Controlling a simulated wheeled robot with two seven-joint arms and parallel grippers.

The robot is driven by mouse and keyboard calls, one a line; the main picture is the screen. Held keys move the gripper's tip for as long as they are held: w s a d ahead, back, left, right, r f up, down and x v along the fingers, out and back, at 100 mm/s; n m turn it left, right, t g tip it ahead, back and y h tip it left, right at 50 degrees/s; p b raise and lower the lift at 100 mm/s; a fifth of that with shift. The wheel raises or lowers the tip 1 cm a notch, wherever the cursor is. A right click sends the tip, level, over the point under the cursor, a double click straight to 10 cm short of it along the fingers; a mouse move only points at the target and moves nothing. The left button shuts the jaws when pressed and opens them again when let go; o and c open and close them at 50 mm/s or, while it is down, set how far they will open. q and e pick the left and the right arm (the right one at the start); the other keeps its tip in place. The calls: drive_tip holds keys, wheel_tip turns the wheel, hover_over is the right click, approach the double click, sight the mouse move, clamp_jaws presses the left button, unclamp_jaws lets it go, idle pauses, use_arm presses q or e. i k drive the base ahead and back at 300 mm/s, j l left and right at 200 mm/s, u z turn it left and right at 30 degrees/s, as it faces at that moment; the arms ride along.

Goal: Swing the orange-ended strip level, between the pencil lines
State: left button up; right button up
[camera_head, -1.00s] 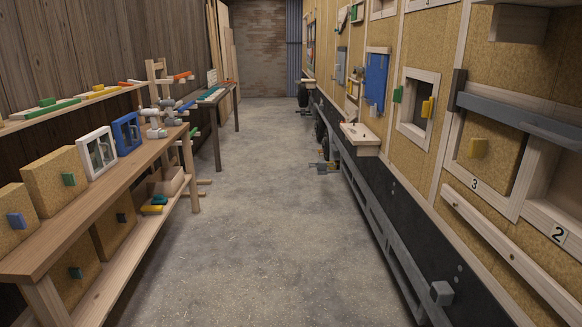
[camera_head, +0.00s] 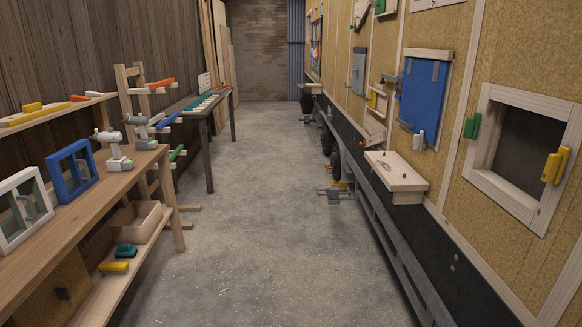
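I cannot make out for sure the orange-ended strip of the task, and no pencil lines can be told at this size. A small tilted piece with a reddish part (camera_head: 375,129) shows on the trailer wall, left of the blue panel (camera_head: 423,95); it is too small to tell what it is. An orange-ended bar (camera_head: 161,83) sticks out from the wooden rack at the left. Neither of my grippers is in view.
The concrete aisle (camera_head: 260,200) is clear down the middle. The workbench (camera_head: 100,205) with drills and window frames lines the left. At the right, a wooden ledge (camera_head: 397,172) juts from the trailer wall, near a framed opening (camera_head: 520,150). A jack (camera_head: 334,193) stands by the wheels.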

sight(378, 138)
drive_tip(key=i, duration=1.9)
